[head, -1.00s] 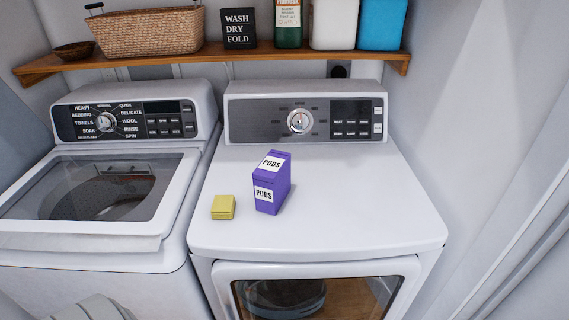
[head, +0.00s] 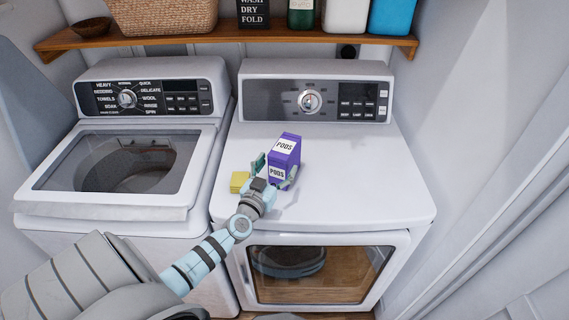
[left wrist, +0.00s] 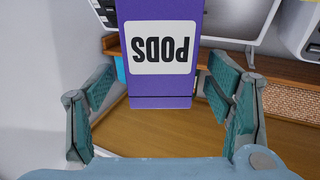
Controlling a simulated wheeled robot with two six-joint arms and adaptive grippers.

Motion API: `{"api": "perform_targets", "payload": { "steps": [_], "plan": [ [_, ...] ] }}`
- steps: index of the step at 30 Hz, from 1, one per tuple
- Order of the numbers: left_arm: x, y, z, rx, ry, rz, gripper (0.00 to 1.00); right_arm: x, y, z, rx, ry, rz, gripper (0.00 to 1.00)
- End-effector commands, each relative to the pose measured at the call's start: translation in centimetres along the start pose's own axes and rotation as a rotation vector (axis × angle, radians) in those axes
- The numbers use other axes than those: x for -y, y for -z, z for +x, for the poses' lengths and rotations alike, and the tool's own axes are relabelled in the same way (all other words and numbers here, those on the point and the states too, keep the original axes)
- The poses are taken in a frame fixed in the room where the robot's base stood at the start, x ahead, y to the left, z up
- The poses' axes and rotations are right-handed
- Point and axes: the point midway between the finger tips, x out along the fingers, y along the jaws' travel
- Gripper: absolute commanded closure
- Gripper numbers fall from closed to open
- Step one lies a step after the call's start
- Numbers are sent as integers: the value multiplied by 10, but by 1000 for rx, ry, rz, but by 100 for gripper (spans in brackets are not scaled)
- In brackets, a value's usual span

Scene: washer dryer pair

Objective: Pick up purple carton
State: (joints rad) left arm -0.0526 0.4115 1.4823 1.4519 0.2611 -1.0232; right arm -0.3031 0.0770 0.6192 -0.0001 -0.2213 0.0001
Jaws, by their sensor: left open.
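The purple carton (head: 286,148), labelled PODS, stands upright on top of the right-hand machine. My left gripper (head: 275,170) is open in front of it, with one finger on each side of the carton's lower front. In the left wrist view the carton (left wrist: 165,85) appears upside down, between the open fingers of the left gripper (left wrist: 160,105). A gap shows at the left finger. The right finger looks close to the carton's edge; I cannot tell if they touch. My right gripper is not in view.
A yellow block (head: 239,182) lies just left of the left gripper. The dryer top (head: 370,190) is clear to the right. The washer (head: 125,160) stands at left. A wooden shelf (head: 225,40) above holds a basket (head: 160,15), a sign and several containers.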

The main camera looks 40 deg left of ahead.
Motion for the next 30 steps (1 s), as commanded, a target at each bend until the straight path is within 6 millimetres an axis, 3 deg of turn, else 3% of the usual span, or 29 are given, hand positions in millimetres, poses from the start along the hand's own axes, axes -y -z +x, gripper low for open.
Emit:
{"api": "perform_targets", "payload": {
  "steps": [12,18,30],
  "plan": [
    [1,-2,60,1,0,-2,27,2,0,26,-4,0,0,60],
    [0,1,62,1,-2,-1,27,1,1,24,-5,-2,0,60],
    [0,1,62,1,-2,-1,89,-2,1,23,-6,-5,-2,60]
  ]
}}
